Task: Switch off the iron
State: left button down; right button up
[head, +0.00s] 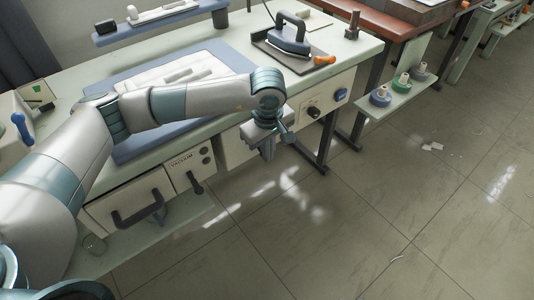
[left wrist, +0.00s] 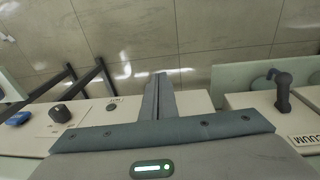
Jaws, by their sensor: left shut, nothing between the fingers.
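The iron (head: 290,38), dark with a grey-blue body, stands on a dark rest plate (head: 270,50) at the back right of the ironing table. A pale control panel under the table's front edge carries a black knob (head: 313,112) and a blue knob (head: 340,95). In the left wrist view the black knob (left wrist: 60,113) and blue knob (left wrist: 18,118) show at the left. My left gripper (head: 268,152) is shut and empty, in front of the table's edge, left of the black knob and apart from it. Its fingers (left wrist: 157,98) point toward the floor side. My right gripper is not in view.
A panel marked VACUUM (head: 188,168) with a black lever (head: 195,183) is left of my left gripper. A drawer with a black handle (head: 138,212) is further left. A side shelf (head: 398,98) holds thread spools. The floor in front (head: 330,230) is clear.

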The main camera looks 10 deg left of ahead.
pick_arm(q)
jog(key=shift+f, duration=0.15)
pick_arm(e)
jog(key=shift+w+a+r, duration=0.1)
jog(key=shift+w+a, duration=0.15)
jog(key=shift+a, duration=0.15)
